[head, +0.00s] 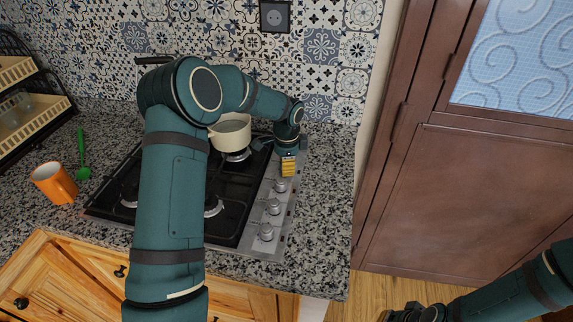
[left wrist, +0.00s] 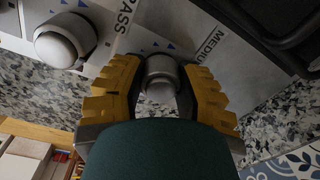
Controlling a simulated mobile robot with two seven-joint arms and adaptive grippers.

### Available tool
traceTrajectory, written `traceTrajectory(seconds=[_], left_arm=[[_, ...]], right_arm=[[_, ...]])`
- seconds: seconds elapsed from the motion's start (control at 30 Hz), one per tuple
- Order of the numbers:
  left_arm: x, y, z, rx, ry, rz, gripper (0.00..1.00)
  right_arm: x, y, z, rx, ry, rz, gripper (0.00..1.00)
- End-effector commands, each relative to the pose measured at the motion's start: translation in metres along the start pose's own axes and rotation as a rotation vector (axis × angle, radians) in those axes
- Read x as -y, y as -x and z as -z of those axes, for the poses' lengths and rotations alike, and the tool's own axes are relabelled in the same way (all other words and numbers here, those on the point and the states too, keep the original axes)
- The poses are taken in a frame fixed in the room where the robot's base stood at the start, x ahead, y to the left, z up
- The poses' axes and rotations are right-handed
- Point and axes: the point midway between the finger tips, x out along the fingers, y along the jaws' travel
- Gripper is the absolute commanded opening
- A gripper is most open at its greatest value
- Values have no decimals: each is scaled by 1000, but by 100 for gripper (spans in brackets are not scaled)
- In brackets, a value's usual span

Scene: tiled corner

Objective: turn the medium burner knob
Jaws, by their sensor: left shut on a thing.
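The medium burner knob (left wrist: 160,78) is a round silver knob next to printed letters reading "MEDIU" in the left wrist view. My left gripper (left wrist: 162,85) has its yellow fingers on both sides of this knob and is shut on it. In the head view my left gripper (head: 288,166) is at the far end of the knob row and hides the gripped knob. Other silver knobs (head: 273,206) stand along the right edge of the stove (head: 236,232), nearer to me. My right gripper (head: 405,313) is dark and partly cut off at the bottom edge; its fingers are unclear.
A cream pot (head: 231,131) stands on the stove beside my left gripper. Another silver knob (left wrist: 65,40) is close to the gripper in the wrist view. An orange mug (head: 54,183) and green spoon (head: 82,153) lie left on the counter. Bare granite (head: 325,190) is right of the stove.

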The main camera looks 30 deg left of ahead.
Motion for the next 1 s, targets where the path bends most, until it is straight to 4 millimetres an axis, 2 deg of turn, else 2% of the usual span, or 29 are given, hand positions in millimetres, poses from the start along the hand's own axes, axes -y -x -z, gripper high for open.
traceTrajectory(seconds=[0.6,1.0], left_arm=[[0,-1,2,18,544,-1,0],[0,-1,2,25,770,-2,0]], right_arm=[[0,0,0,0,0,0,0],[0,1,0,-1,0,0,0]])
